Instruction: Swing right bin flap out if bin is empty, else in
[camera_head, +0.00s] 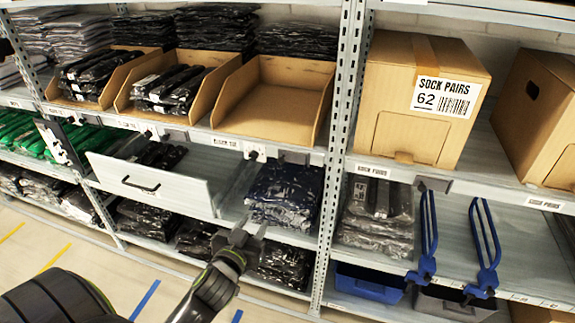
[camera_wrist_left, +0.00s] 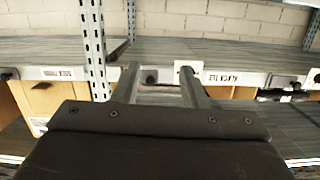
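Three open-topped cardboard bins stand on the upper shelf. The right bin (camera_head: 272,103) shows a bare floor and looks empty; the left bin (camera_head: 93,82) and middle bin (camera_head: 168,92) hold dark packs. On the shelf edge below the right bin is a small white plate with a dark knob (camera_head: 255,151), which I take for its flap. It also shows in the left wrist view (camera_wrist_left: 184,67). My left gripper (camera_head: 249,236) is open and empty, lower than that edge. In the left wrist view its fingers (camera_wrist_left: 158,84) point at the edge; contact is unclear. My right gripper is out of view.
A dark block (camera_head: 295,157) sits right of the plate on the edge. An upright post (camera_head: 340,130) stands beside the bin. A white drawer (camera_head: 150,186) juts out lower left. Blue hooks (camera_head: 428,235) hang at right. Bagged packs (camera_head: 285,193) lie below.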

